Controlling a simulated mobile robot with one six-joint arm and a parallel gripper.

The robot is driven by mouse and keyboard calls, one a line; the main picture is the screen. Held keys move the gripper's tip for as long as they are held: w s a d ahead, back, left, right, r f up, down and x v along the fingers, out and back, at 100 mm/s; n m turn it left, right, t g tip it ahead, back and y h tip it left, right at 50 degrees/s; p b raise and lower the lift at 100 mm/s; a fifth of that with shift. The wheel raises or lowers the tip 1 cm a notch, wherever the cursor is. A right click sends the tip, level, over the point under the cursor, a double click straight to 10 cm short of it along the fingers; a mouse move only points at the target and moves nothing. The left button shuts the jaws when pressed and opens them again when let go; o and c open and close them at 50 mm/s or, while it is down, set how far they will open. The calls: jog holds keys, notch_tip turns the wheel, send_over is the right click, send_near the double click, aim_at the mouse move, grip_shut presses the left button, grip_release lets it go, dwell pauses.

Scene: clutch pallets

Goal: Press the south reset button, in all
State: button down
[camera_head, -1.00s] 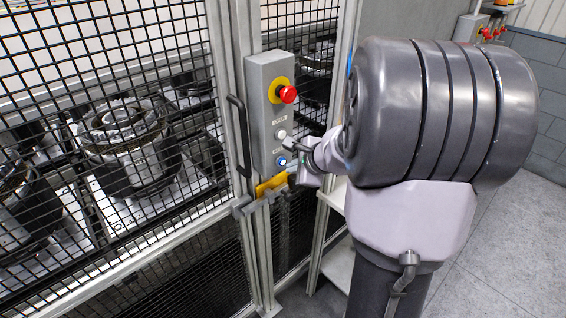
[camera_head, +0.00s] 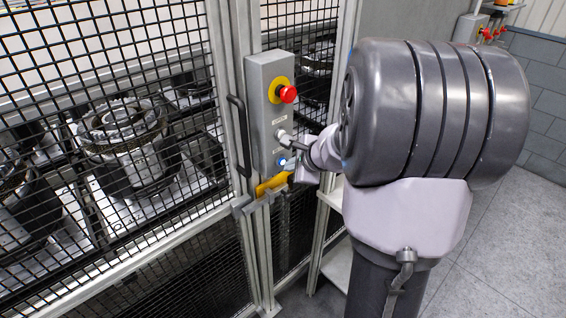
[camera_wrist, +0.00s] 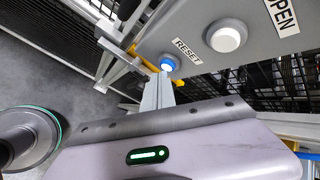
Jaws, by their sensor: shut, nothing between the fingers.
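The reset button (camera_head: 282,161) is a blue-lit round button low on a grey control box (camera_head: 262,120). In the wrist view, the blue button (camera_wrist: 167,63) sits beside a label reading RESET. My gripper (camera_wrist: 166,78) is shut and empty, its pale fingers pointing at the blue button. The tips appear very close to it in the wrist view; I cannot tell whether they touch. In the head view, my gripper (camera_head: 293,167) is small and partly hidden beside the lower end of the box.
A white button (camera_head: 281,134), labelled OPEN in the wrist view, sits above the blue one. A red emergency stop (camera_head: 288,94) is higher up. A black handle (camera_head: 238,135) and mesh fence (camera_head: 110,60) lie left.

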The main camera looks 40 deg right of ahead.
jog(key=shift+w, duration=0.5)
dwell(0.4)
jog(key=shift+s, duration=0.1)
jog(key=shift+s+b, duration=0.35)
jog(key=shift+s, duration=0.4)
jog(key=s+b, duration=0.1)
jog(key=s, duration=0.4)
jog(key=shift+d, duration=0.2)
dwell(0.6)
